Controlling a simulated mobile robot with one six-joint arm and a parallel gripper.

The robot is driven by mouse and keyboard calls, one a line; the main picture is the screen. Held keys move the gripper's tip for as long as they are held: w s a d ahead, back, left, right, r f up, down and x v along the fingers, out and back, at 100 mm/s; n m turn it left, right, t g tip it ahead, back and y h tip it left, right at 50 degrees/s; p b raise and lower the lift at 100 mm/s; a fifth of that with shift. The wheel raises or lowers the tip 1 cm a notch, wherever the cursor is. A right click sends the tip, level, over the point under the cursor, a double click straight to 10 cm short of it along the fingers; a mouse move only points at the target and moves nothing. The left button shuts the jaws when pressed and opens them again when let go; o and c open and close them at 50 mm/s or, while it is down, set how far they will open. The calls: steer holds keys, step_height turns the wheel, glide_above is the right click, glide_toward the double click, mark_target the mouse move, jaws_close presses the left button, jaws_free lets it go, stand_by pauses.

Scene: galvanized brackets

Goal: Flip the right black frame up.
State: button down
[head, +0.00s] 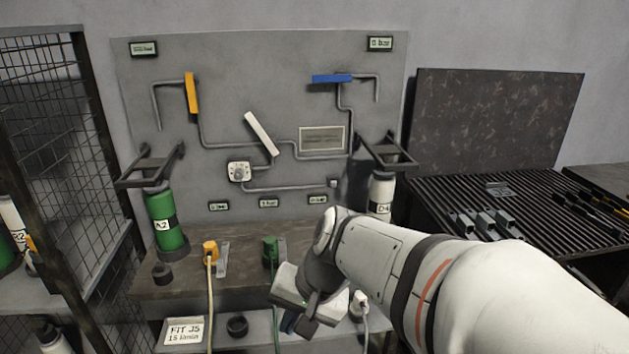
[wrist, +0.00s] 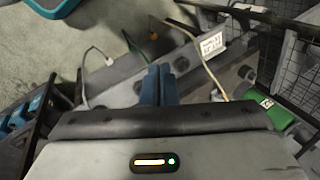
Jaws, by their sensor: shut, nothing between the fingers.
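The right black frame (head: 388,153) sticks out from the grey panel just above a white cylinder (head: 381,190) with a dark-lettered label. It looks lowered, roughly level. A matching left black frame (head: 150,168) sits over the green cylinder (head: 166,220) marked A2. My gripper (head: 289,322) is low in front of the bench, below and left of the right frame and well apart from it. In the wrist view its blue fingers (wrist: 158,84) are together with nothing between them. The right frame cannot be made out in the wrist view.
The bench (head: 205,276) carries an orange plug (head: 210,251) and a green plug (head: 270,251) with hanging cables. The panel has an orange handle (head: 191,93), a white handle (head: 261,134) and a blue handle (head: 332,78). A mesh cage (head: 45,130) stands left; a slatted table (head: 520,205) stands right.

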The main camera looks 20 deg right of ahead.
steer(key=w+d+f+m+t+y+b, duration=0.1)
steer(key=w+d+m+t+y+b, duration=0.2)
steer(key=w+d+m+t+b, duration=1.15)
steer(key=d+r+m+t+h+b, duration=0.1)
steer(key=d+m+t+h+b, duration=0.1)
steer(key=d+m+h, duration=0.9)
steer(key=d+m+t, duration=0.1)
steer(key=d+m, duration=0.6)
steer(key=d, duration=0.3)
steer(key=shift+s+h, duration=0.3)
steer(key=shift+s, duration=0.1)
steer(key=shift+w, duration=0.1)
